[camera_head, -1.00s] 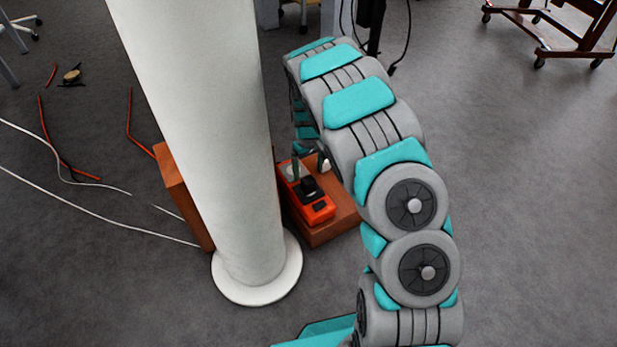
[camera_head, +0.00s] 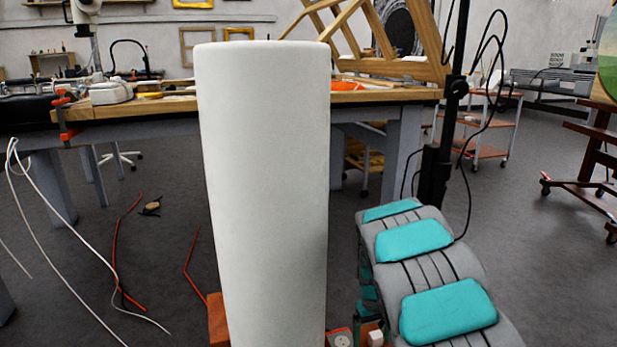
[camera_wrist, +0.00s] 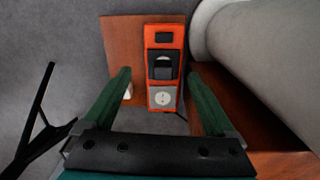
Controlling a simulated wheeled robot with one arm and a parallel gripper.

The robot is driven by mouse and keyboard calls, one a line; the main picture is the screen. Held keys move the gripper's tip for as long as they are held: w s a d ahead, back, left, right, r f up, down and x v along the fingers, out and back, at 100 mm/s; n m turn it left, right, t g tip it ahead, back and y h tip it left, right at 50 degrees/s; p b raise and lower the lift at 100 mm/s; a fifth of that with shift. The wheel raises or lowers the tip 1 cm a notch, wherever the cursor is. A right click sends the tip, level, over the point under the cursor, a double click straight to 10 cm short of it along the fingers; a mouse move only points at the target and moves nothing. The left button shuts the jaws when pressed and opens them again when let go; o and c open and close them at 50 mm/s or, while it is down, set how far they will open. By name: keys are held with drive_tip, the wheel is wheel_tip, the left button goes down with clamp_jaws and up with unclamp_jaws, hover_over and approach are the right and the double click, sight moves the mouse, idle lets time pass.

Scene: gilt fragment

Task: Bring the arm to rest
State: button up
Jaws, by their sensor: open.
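My gripper (camera_wrist: 158,74) is open in the wrist view, its two dark green fingers spread apart with nothing between the pads. Past the fingertips is an orange device (camera_wrist: 151,38) with a dark middle part and a grey socket face. It lies on a reddish-brown block (camera_wrist: 121,40). Whether the fingers reach down beside the device is hard to tell. In the head view my arm curves down at the lower right, and its lower part is cut off by the frame. Only a sliver of the device (camera_head: 341,338) shows there.
A thick white column (camera_head: 265,190) stands close left of my arm; it also shows at right in the wrist view (camera_wrist: 262,45). A workbench (camera_head: 170,108) and a black stand (camera_head: 437,165) are behind. Cables (camera_head: 75,235) lie at left. Floor at right (camera_head: 545,275) is clear.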

drive_tip(key=s+r+m+p, duration=0.2)
drive_tip(key=s+r, duration=1.4)
drive_tip(key=s, duration=0.1)
drive_tip(key=s+a+r+p, duration=0.1)
drive_tip(key=s+r, duration=0.2)
drive_tip(key=s, duration=0.8)
drive_tip(key=s+a+r+g+p, duration=0.1)
drive_tip(key=s+r, duration=0.2)
drive_tip(key=s, duration=0.8)
drive_tip(key=shift+m+g+p, duration=0.3)
drive_tip(key=shift+p, duration=0.05)
drive_tip(key=shift+a, duration=0.2)
